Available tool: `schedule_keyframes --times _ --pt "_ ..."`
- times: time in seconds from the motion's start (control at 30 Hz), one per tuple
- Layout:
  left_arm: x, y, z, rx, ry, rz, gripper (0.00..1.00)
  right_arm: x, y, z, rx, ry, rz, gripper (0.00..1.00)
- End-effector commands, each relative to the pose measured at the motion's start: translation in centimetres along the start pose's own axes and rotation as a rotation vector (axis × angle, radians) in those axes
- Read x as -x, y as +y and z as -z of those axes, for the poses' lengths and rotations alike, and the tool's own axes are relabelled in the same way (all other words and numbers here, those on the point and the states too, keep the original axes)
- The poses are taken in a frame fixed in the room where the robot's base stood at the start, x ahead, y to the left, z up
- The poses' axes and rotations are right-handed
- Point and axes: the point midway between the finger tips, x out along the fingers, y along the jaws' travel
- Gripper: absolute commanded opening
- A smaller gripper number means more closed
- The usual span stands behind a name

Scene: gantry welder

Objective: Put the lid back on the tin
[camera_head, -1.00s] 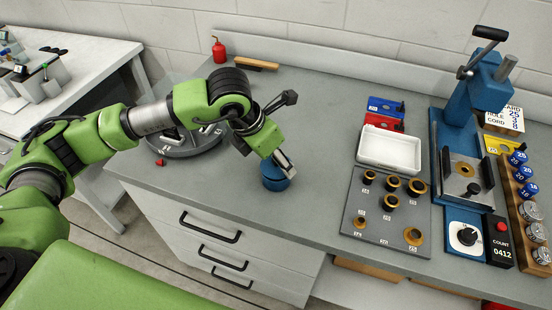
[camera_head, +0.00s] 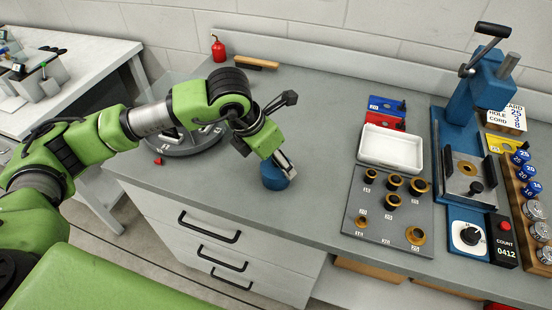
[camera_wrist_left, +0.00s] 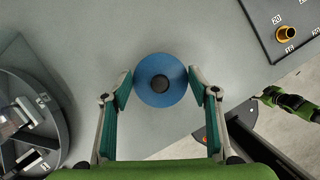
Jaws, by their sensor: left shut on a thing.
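The blue tin (camera_head: 273,178) stands upright on the grey bench near its front edge, below my left gripper (camera_head: 284,165). In the left wrist view, the round blue lid (camera_wrist_left: 149,92) with a dark knob in its middle lies between the fingertips of my left gripper (camera_wrist_left: 161,84). The fingers touch its rim on both sides, and the gripper is shut on it. The lid sits at the top of the tin, level as far as I can see. The fingers partly hide the seam, so I cannot tell whether it is fully seated.
A round dark turntable (camera_head: 185,146) is left of the tin. To the right are a grey board with brass rings (camera_head: 375,222), a white tray (camera_head: 390,150) and a blue press (camera_head: 455,125). A red oil can (camera_head: 218,48) stands at the back. Bench between tin and board is clear.

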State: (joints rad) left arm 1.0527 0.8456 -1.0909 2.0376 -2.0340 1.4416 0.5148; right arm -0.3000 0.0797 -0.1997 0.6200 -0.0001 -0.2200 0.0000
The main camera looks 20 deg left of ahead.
Motion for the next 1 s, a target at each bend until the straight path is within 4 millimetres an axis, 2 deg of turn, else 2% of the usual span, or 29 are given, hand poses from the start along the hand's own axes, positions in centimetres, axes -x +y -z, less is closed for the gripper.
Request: schedule_keyframes --times 0.17,0.2,0.27,0.67,0.77,1.0 --pt "-0.4 0.0 0.2 0.000 0.000 0.001 0.40 -0.5 -0.2 0.0 0.000 0.000 0.002 0.63" --pt "-0.3 0.0 0.1 0.000 0.000 0.000 0.60 -0.5 -0.2 0.0 0.000 0.000 0.002 0.63" --pt "-0.3 0.0 0.1 0.000 0.000 0.000 0.74 -0.4 -0.2 0.0 0.000 0.000 0.002 0.63" --pt "0.1 0.0 0.1 0.000 0.000 0.000 0.74 -0.4 0.1 -0.2 0.002 -0.001 -0.001 0.63" --pt "1.2 0.1 0.0 0.000 -0.003 -0.002 0.74 -0.4 0.1 -0.1 0.001 -0.001 -0.001 0.63" --pt "6.2 0.1 0.0 -0.001 -0.004 -0.003 0.74 -0.4 0.0 -0.1 0.001 0.000 0.000 0.63"
